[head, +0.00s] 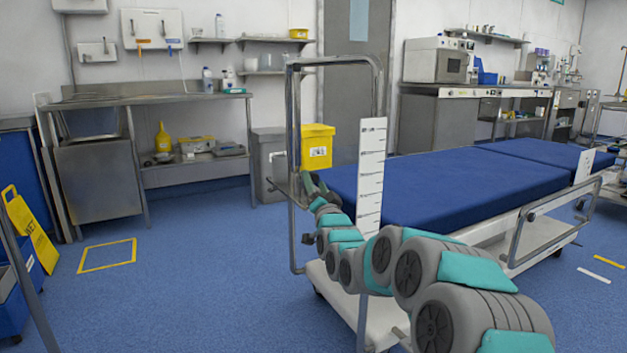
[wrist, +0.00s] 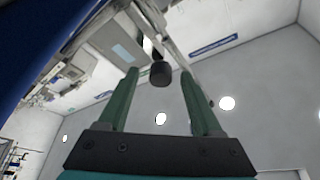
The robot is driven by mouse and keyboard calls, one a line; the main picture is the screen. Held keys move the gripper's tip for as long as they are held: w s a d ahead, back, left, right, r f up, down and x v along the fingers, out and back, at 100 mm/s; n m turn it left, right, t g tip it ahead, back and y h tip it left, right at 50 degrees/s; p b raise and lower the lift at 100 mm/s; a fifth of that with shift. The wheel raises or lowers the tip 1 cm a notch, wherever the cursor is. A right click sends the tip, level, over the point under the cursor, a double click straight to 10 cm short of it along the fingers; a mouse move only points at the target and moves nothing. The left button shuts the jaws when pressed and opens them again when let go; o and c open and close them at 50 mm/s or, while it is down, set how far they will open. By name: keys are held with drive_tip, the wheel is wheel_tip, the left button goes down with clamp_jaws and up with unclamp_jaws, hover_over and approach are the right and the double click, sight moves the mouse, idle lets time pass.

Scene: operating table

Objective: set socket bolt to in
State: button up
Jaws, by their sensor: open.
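A dark round knob, which looks like the socket bolt (wrist: 160,76), shows in the wrist view between the fingertips of my gripper (wrist: 158,78). It sits at the end of a metal bar. My gripper is open, with a green finger on either side of the knob and gaps between them. The pictures do not make clear how far the knob lies beyond the fingertips. In the head view my gripper (head: 314,184) is at the near end of the operating table (head: 470,183), by its upright metal frame (head: 294,115). The bolt cannot be made out there.
A white graduated plate (head: 371,175) stands upright just right of my gripper. A yellow bin (head: 317,147) and a grey bin (head: 268,165) are behind the frame. A side rail (head: 555,220) runs along the table's right.

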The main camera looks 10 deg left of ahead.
drive_tip(key=shift+x, duration=1.35)
clamp_jaws()
idle(0.6)
